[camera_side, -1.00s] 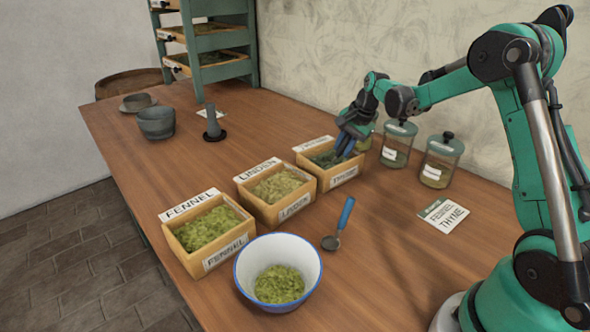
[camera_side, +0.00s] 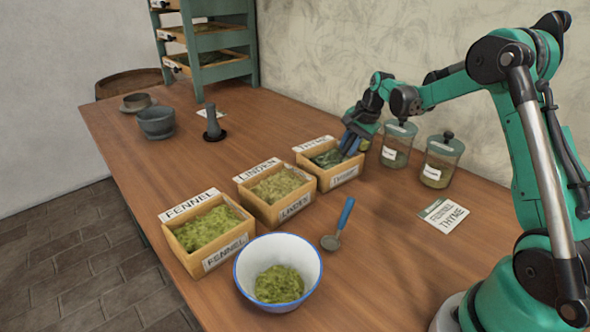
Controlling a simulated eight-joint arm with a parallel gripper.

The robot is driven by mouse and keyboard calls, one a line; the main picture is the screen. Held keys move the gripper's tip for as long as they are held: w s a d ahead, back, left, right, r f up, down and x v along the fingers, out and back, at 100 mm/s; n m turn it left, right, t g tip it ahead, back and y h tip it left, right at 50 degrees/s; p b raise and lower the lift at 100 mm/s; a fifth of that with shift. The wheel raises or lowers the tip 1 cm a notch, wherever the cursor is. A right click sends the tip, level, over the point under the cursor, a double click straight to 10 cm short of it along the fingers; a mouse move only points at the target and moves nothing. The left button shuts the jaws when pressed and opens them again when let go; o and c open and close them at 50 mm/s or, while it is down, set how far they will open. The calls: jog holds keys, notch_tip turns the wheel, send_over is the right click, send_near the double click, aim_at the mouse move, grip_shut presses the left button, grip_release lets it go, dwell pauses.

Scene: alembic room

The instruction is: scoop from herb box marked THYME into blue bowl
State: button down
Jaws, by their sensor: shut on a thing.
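The THYME herb box (camera_side: 345,179) is the rearmost of three wooden boxes and holds dark green herb. My gripper (camera_side: 347,149) is over its right side, with blue fingers pointing down at the herb. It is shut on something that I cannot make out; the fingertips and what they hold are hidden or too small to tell. A scoop (camera_side: 340,227) with a blue handle and grey metal bowl lies on the table, apart from my gripper. The white bowl with a blue rim (camera_side: 308,262) stands in front and contains light green herb.
The LINDEN box (camera_side: 293,208) and FENNEL box (camera_side: 225,252) stand in line before the THYME box. Two lidded jars (camera_side: 438,165) (camera_side: 397,148) stand behind right. A card (camera_side: 443,215) reading FENNEL and THYME lies right. A mortar (camera_side: 157,123) and pestle (camera_side: 214,129) are at left.

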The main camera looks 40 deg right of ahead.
jog(key=shift+d, duration=0.25)
jog(key=shift+r, duration=4.2)
